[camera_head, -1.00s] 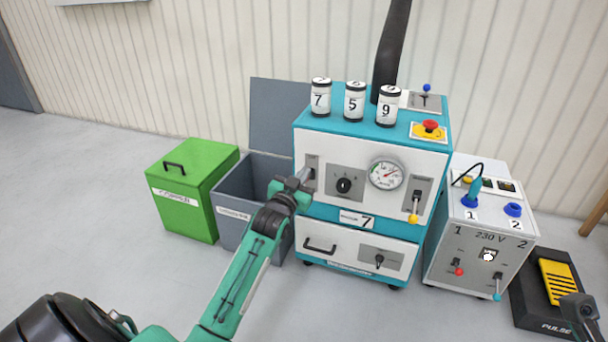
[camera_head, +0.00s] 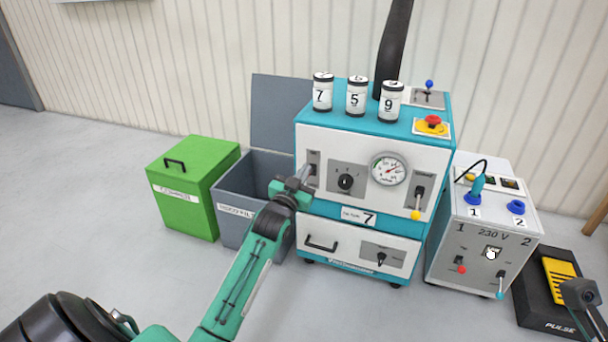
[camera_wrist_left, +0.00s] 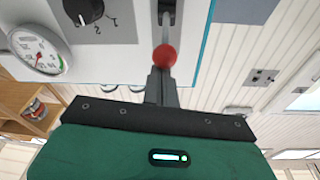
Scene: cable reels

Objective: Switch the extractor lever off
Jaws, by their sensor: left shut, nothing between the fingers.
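The teal and white machine (camera_head: 330,222) has a lever in a slot plate (camera_head: 314,160) at the left of its front panel. In the left wrist view this lever shows a red ball knob (camera_wrist_left: 164,56) on a grey stem. In the head view my gripper hides the knob. My left gripper (camera_head: 302,178) is shut and empty, at the lever's lower end. Its closed fingers (camera_wrist_left: 161,82) are just by the knob; I cannot tell whether they touch it. A yellow-knobbed lever (camera_head: 417,205) hangs down at the panel's right, and a blue-knobbed lever (camera_head: 429,90) stands on top. I cannot read which is labelled extractor.
A dial (camera_head: 345,182) and a gauge (camera_head: 389,169) sit beside the lever. Numbered canisters (camera_head: 357,97) stand on top. An open grey bin (camera_head: 232,205) and a green box (camera_head: 187,188) are left. A 230 V unit (camera_head: 480,240) and pedal (camera_head: 558,280) are right.

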